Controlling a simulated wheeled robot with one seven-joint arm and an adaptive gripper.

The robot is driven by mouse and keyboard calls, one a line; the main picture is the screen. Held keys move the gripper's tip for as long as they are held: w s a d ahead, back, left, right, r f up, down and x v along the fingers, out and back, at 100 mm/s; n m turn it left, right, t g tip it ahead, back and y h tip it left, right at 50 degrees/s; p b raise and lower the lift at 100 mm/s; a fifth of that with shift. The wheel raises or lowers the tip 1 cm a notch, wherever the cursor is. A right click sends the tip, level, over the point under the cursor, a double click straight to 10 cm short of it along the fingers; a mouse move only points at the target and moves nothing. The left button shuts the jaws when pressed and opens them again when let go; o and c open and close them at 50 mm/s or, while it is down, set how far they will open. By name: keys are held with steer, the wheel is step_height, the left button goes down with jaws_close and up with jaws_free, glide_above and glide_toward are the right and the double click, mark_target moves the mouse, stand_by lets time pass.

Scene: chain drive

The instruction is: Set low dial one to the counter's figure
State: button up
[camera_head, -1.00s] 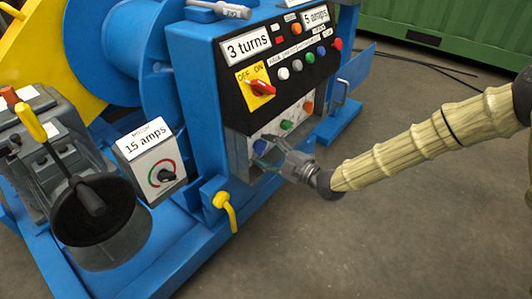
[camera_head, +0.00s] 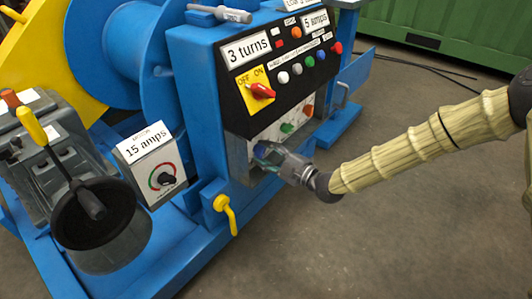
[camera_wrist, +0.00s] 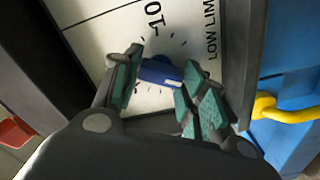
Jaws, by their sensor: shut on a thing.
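The blue low limit dial (camera_head: 261,149) is the leftmost knob on the white lower panel (camera_head: 284,124) of the blue cabinet. In the wrist view the blue knob (camera_wrist: 158,72) sits between the green-padded fingers, over a white face with tick marks, a "10" mark and the partly cut-off words "LOW LIM". My gripper (camera_head: 268,155) is shut on this knob; the fingers show in the wrist view (camera_wrist: 157,77). The knob's pointer reading is unclear. The counter label (camera_head: 249,46) at the cabinet's upper left reads "3 turns".
A green knob (camera_head: 287,128) and an orange knob (camera_head: 308,110) sit right of the gripper. A red OFF/ON switch (camera_head: 262,91) is above. A yellow handle (camera_head: 225,209) juts out below left. Open floor lies to the right.

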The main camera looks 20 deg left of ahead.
steer(key=m+p, duration=0.2)
steer(key=shift+r+m, duration=0.15)
steer(key=shift+m, duration=0.15)
steer(key=m+p, duration=0.3)
steer(key=m, duration=0.1)
steer(key=shift+m+p, duration=0.3)
steer(key=m+p, duration=0.1)
steer(key=m, duration=0.2)
steer(key=shift+p, duration=0.4)
steer(key=shift+w+m+p, duration=0.1)
steer(key=shift+m+p, duration=0.6)
steer(key=shift+m, duration=1.3)
steer(key=o, duration=1)
steer(key=shift+o, duration=0.2)
steer(key=shift+d, duration=0.1)
